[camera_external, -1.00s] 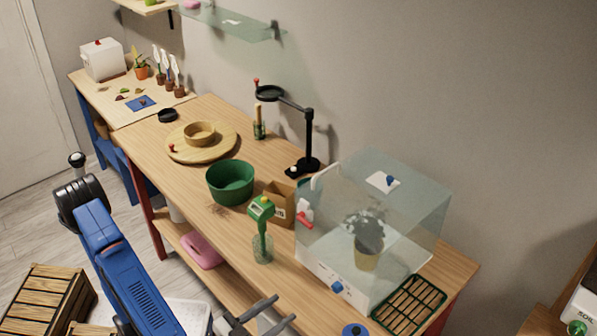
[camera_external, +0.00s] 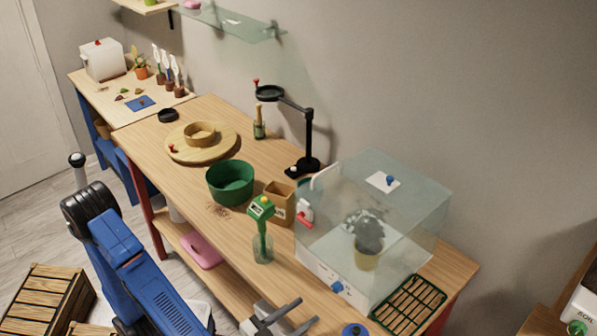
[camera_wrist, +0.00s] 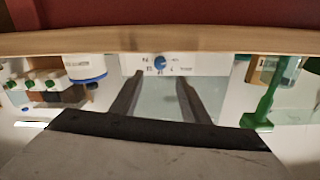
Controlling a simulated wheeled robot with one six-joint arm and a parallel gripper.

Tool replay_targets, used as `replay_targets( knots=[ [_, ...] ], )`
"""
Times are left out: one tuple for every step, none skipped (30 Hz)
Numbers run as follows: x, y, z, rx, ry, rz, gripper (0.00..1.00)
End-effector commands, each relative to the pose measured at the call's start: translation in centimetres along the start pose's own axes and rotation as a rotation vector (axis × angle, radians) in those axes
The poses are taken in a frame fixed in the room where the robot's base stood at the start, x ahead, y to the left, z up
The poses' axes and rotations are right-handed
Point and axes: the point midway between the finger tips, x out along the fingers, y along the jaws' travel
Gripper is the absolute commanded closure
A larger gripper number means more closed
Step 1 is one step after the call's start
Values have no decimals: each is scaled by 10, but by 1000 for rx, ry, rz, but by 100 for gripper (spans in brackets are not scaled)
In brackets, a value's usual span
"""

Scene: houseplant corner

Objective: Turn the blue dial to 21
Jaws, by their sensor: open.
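The blue dial (camera_external: 337,287) is on the white front panel of a clear glass case (camera_external: 415,215), at its lower left. In the wrist view the blue dial (camera_wrist: 160,62) sits on the white panel (camera_wrist: 188,67) with small marks around it, too small to read. My gripper (camera_external: 309,310) is open and empty, a little left of and below the dial in the external view. In the wrist view my gripper (camera_wrist: 160,77) has its two fingers on either side of the dial in the picture, apparently short of it. The dial's pointer cannot be made out.
A slatted tray (camera_external: 408,306) lies right of the panel. A blue round item (camera_external: 355,330) is near the front edge. Another blue knob (camera_external: 390,180) tops the case.

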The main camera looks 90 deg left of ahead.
Motion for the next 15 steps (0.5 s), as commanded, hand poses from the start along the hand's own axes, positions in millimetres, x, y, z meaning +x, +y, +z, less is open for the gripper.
replay_targets(
  knots=[
    [8,-1,0,0,0,-3,58],
    [13,-1,0,0,0,-3,58],
    [19,-1,0,1,0,-4,58],
    [23,-1,0,1,-1,-3,58],
    [28,-1,0,1,-1,-3,58],
    [34,-1,0,1,0,-4,58],
    [38,-1,0,1,0,-3,58],
    [42,-1,0,1,-1,-3,58],
    [48,-1,1,1,-1,-4,58],
    [53,-1,0,1,0,-4,58],
    [57,-1,0,1,0,-3,58],
    [63,-1,0,1,0,-3,58],
    [68,-1,0,1,-1,-3,58],
    [72,-1,0,1,0,-3,58],
    [77,-1,0,1,0,-3,58]
  ],
)
